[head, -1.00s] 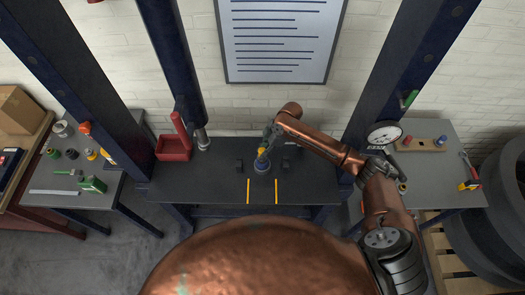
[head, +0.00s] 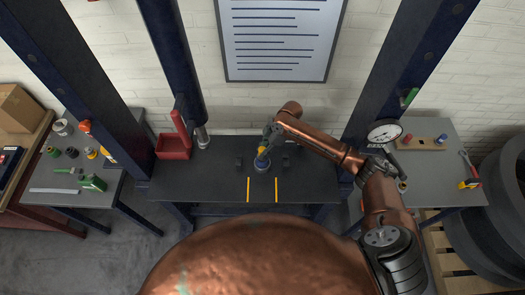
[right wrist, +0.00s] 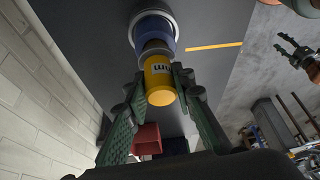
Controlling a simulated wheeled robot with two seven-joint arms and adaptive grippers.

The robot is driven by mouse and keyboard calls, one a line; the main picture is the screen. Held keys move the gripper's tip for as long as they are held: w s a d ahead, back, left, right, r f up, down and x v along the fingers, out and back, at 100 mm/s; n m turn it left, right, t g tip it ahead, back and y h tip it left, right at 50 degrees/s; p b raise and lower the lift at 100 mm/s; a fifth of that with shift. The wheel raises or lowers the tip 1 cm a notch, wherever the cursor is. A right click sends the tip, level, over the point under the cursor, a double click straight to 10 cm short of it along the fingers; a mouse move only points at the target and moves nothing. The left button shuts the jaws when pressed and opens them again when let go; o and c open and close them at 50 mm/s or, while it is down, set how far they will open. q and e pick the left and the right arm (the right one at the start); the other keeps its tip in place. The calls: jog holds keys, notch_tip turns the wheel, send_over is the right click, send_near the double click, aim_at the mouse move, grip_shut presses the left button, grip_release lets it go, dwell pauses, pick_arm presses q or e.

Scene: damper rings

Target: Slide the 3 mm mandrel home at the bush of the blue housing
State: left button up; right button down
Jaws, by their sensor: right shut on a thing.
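The blue housing (head: 262,167) stands on the dark bench, and it also shows in the right wrist view (right wrist: 158,30) on a pale round base. My right gripper (head: 265,146) is shut on the yellow mandrel (right wrist: 160,82), with one green-padded finger on each side. The mandrel's dark mark is only partly readable. A dark band (right wrist: 155,48) lies between the yellow body and the blue housing, roughly in line with both. The bush and the mandrel's tip are hidden, so I cannot tell the depth. My left gripper (right wrist: 293,50) is open and empty, away from the bench.
The dark bench (head: 210,185) has two yellow stripes near its front and small dark blocks beside the housing. A red bin (head: 173,150) stands at its left. Blue press columns rise on both sides. Side tables hold tools and a dial gauge (head: 384,134).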

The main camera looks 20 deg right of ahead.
jog(key=c, duration=1.6)
grip_release()
jog(key=shift+f, duration=0.1)
jog(key=v, duration=1.2)
